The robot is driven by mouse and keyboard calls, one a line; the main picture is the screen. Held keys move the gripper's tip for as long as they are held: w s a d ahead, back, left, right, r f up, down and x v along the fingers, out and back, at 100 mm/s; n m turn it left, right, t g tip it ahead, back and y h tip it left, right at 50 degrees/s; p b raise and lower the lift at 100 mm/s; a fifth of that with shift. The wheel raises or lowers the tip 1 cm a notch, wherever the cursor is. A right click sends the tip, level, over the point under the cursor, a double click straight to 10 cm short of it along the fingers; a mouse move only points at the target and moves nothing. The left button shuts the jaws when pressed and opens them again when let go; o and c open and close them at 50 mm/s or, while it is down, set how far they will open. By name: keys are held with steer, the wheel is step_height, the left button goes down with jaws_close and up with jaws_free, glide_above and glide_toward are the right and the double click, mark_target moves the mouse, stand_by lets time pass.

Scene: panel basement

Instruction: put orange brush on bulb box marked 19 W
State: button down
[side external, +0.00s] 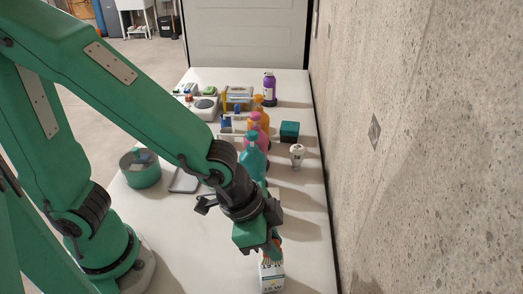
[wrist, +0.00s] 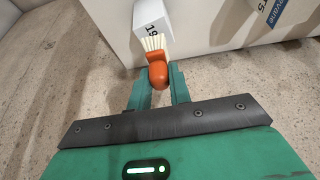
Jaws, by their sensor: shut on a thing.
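The orange brush (wrist: 157,72) with pale bristles is held between the two fingers of my gripper (wrist: 158,88) in the wrist view. My gripper (side external: 270,247) points down at the near end of the table in the side view, just above a white bulb box (side external: 271,279) with dark print. The box also shows in the wrist view (wrist: 150,14), where "19" is readable beside the bristles. The bristles overlap the box in the picture; I cannot tell whether they touch it. In the side view the brush is mostly hidden by my gripper.
A teal bottle (side external: 253,160), a pink bottle (side external: 257,127) and an orange bottle (side external: 262,108) stand in a row behind my gripper. A light bulb (side external: 297,154) and a dark green box (side external: 289,131) are to their right. A round green tin (side external: 140,170) stands left. The table's right strip is clear.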

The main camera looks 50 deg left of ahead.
steer(key=shift+f, duration=1.05)
steer(key=shift+f, duration=0.15)
steer(key=c, duration=1.3)
jaws_free()
steer(key=shift+r, duration=0.2)
steer(key=shift+s+a+r, duration=0.1)
steer(key=shift+s+r, duration=0.05)
steer(key=shift+r, duration=0.4)
steer(key=v, duration=1)
steer(key=shift+a+r, duration=0.2)
steer(key=shift+r, duration=0.15)
